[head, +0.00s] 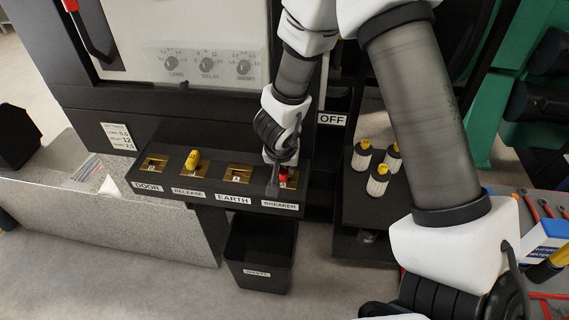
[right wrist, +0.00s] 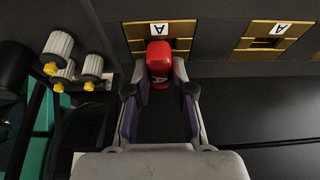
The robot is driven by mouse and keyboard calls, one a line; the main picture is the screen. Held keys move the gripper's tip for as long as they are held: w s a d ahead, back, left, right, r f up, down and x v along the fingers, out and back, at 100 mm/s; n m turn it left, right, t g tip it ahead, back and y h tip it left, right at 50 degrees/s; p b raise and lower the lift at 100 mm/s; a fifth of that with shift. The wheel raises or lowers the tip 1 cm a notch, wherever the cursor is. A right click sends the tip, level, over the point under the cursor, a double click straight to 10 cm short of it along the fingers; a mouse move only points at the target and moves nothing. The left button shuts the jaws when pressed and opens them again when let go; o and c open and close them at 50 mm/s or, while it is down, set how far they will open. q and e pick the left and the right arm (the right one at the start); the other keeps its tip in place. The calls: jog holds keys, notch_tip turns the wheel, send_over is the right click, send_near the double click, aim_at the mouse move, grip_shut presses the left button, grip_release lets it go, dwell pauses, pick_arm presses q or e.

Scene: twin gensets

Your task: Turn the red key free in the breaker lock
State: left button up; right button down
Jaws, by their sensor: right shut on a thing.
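The red key (right wrist: 159,62) stands in the brass breaker lock (right wrist: 133,30), marked A, in the right wrist view. In the head view the red key (head: 284,176) shows just above the BREAKER label (head: 280,205), partly hidden by my gripper. My right gripper (right wrist: 159,78) is shut on the red key, one finger on each side of it. In the head view my right gripper (head: 279,181) reaches down to the right end of the lock box (head: 165,186). How far the key is turned I cannot tell. My left gripper is not in view.
A yellow key (head: 192,160) sits in the RELEASE lock; the DOOR lock (head: 155,164) and EARTH lock (head: 238,176) hold no key. A black bin (head: 262,258) stands below. Several white cylinders with yellow tips (head: 377,180) stand to the right. An OFF sign (head: 331,120) is behind.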

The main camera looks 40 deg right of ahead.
jog(key=shift+n+t+y, duration=0.3)
jog(key=shift+n+y, duration=0.1)
jog(key=shift+n, duration=0.8)
jog(key=n+y+p, duration=0.1)
jog(key=n+p, duration=0.2)
jog(key=n, duration=0.1)
jog(key=n+y+p, duration=0.2)
jog(key=n+p, duration=0.1)
jog(key=n, duration=0.1)
jog(key=n+y+p, duration=0.1)
jog(key=n+p, duration=0.2)
jog(key=n, duration=0.1)
jog(key=shift+w+d+r+y, duration=0.1)
jog(key=shift+d+r+y, duration=0.05)
jog(key=shift+r+y, duration=0.15)
jog(key=shift+f+n+y, duration=0.25)
jog(key=shift+n+y, duration=0.15)
jog(key=shift+n, duration=0.7)
jog(key=shift+a+f+n, duration=0.15)
jog(key=shift+a+n, duration=0.05)
jog(key=shift+n, duration=0.5)
jog(key=shift+d+n, duration=0.1)
jog(key=shift+n, duration=0.2)
jog(key=c, duration=0.9)
grip_release()
jog(key=shift+c, duration=0.2)
jog(key=shift+r, duration=0.2)
